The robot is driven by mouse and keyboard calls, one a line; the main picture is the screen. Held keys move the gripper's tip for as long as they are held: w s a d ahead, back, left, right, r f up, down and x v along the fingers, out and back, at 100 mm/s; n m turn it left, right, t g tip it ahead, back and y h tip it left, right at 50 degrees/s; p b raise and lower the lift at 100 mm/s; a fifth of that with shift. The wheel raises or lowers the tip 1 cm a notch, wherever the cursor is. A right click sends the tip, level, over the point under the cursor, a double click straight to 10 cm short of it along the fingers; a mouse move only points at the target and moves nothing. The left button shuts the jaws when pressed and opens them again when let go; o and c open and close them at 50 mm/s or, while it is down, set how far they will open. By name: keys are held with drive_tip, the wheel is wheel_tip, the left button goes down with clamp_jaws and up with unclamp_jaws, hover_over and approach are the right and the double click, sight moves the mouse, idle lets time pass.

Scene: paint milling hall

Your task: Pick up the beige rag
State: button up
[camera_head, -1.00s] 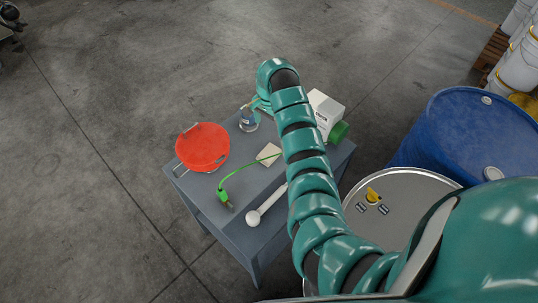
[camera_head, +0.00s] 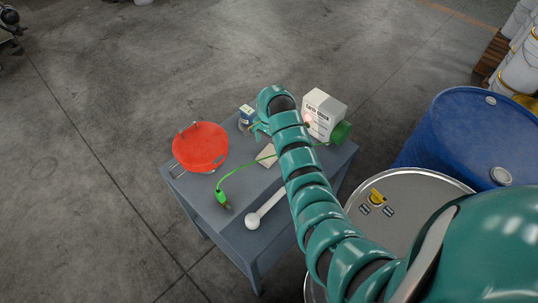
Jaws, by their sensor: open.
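The beige rag (camera_head: 267,155) lies flat on the grey table (camera_head: 222,240), near its middle, partly hidden behind my teal arm. My gripper (camera_head: 254,131) hangs from the arm's end over the far part of the table, just beyond the rag. Its fingers are small in this view and open. I see nothing held between them. The gripper is apart from the rag in the picture; its height above the table is hard to tell.
A red bowl (camera_head: 200,147) stands left, a small jar (camera_head: 246,115) behind the gripper, a white box (camera_head: 324,112) and green cylinder (camera_head: 342,132) right. A green cable (camera_head: 235,173) and white ladle-like tool (camera_head: 265,207) lie in front. A blue drum (camera_head: 455,135) stands right.

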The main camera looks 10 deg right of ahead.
sight(269, 153)
wheel_tip(269, 153, down, 2)
drive_tip(key=shift+s+a+p, duration=0.1)
drive_tip(key=shift+p, duration=0.8)
drive_tip(key=shift+f+p, duration=0.45)
drive_tip(key=shift+f, duration=0.95)
drive_tip(key=c, duration=1.1)
drive_tip(key=shift+r, duration=0.1)
